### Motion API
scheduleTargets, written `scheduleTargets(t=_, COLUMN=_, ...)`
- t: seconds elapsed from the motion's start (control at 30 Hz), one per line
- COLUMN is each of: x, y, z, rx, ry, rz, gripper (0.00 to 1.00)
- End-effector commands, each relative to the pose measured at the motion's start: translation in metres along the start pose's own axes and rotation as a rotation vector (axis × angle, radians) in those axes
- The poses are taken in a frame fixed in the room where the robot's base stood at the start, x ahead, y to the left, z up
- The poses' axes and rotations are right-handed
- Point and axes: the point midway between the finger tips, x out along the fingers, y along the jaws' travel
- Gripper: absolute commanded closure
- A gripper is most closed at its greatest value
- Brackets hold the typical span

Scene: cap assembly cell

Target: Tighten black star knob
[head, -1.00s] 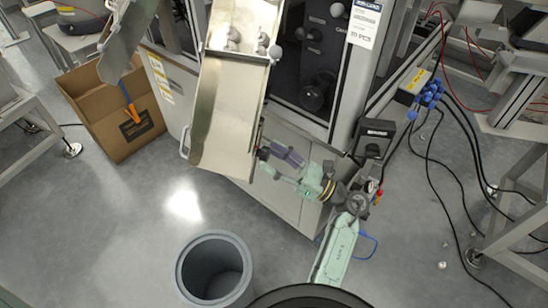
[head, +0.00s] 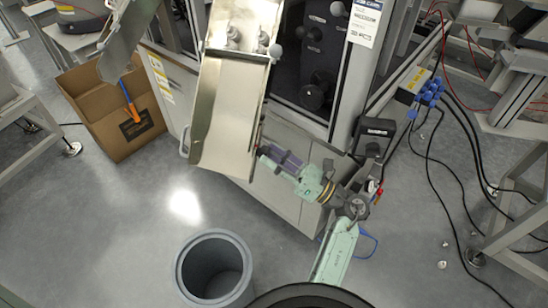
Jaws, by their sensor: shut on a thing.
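My arm comes up from the bottom of the view and bends left to the chute.
A grey cabinet with an open dark front (head: 318,60) stands behind the chute. A cardboard box (head: 90,125) is at left, and a grey bin (head: 196,285) stands on the floor below. Cables (head: 460,130) run at right. The lower-left floor is clear.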

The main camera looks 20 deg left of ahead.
Motion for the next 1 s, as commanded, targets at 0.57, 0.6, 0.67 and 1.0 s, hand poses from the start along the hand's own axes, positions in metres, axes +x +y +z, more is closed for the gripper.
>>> scheduleTargets(t=0.57, x=0.0002, y=0.0025, z=0.0003, rx=0.215, ry=-0.001, rz=-0.087, gripper=0.96)
scheduleTargets(t=0.6, x=0.0002, y=0.0025, z=0.0002, rx=0.214, ry=-0.001, rz=-0.087, gripper=0.66)
scheduleTargets(t=0.67, x=0.0002, y=0.0025, z=0.0002, rx=0.214, ry=-0.001, rz=-0.087, gripper=0.62)
scheduleTargets(t=1.0, x=0.0, y=0.0022, z=0.0002, rx=0.213, ry=-0.001, rz=-0.087, gripper=0.47)
